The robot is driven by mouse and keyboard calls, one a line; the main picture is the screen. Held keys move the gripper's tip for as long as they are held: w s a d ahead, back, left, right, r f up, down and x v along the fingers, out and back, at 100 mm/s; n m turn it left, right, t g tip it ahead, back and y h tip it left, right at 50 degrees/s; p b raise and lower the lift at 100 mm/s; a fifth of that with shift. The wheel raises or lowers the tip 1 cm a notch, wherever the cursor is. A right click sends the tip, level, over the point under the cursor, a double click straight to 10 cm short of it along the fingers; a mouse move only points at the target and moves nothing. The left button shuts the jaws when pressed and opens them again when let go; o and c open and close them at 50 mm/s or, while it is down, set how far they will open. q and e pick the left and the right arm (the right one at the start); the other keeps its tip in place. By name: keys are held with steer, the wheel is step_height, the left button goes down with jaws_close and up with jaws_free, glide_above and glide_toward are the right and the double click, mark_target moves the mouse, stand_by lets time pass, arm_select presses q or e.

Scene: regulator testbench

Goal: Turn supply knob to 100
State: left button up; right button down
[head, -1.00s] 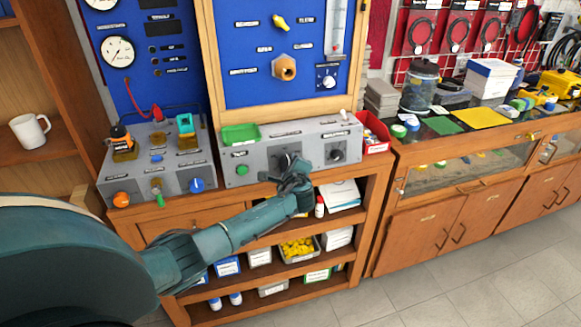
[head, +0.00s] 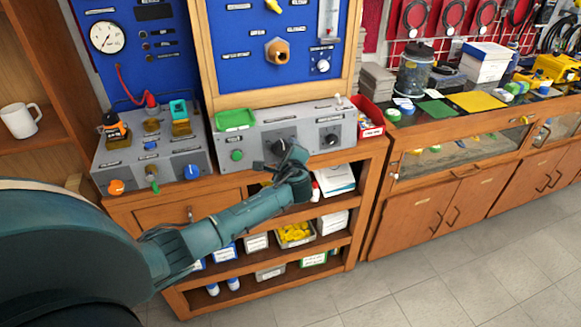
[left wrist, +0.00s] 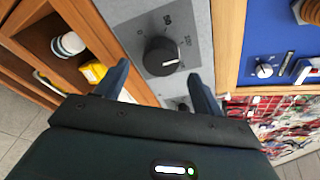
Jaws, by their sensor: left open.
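A black knob (head: 285,146) sits on the front of the grey control box (head: 258,142). In the left wrist view the knob (left wrist: 160,57) has a dark dial plate with printed numbers around it. A pale mark shows on the knob's lower right side, but its exact reading is unclear. I cannot read the label to tell if this is the supply knob. My left gripper (head: 270,160) is just in front of and below the knob, and its two fingers (left wrist: 161,88) are apart and empty, short of the knob. My right gripper is not in view.
A second black knob (head: 331,139) is on the box's right side, with a green button (head: 237,155) at its left. A green tray (head: 235,119) and red bin (head: 369,118) are near. A left box carries orange (head: 116,187) and blue (head: 191,172) knobs. Shelves (head: 270,262) lie below.

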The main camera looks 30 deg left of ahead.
arm_select(q)
steer(key=v, duration=1)
steer(key=shift+s+d, duration=0.1)
steer(key=shift+s, duration=0.05)
steer(key=s+d+f+n+g+h, duration=0.1)
steer(key=s+d+f+n+h, duration=0.15)
steer(key=s+d+f, duration=0.35)
steer(key=s+d+f+n+h, duration=0.1)
steer(key=s+d+f+h, duration=0.25)
steer(key=f, duration=0.45)
steer(key=s+d+f+n+h, duration=0.1)
steer(key=s+d+n+h, duration=0.2)
steer(key=s+n, duration=0.2)
steer(key=s+d+f+n+h, duration=0.2)
steer(key=s+n, duration=0.3)
steer(key=s, duration=0.6)
steer(key=shift+d+f+h, duration=0.2)
steer(key=shift+d+h, duration=0.2)
steer(key=shift+d, duration=0.2)
steer(key=shift+c, duration=0.2)
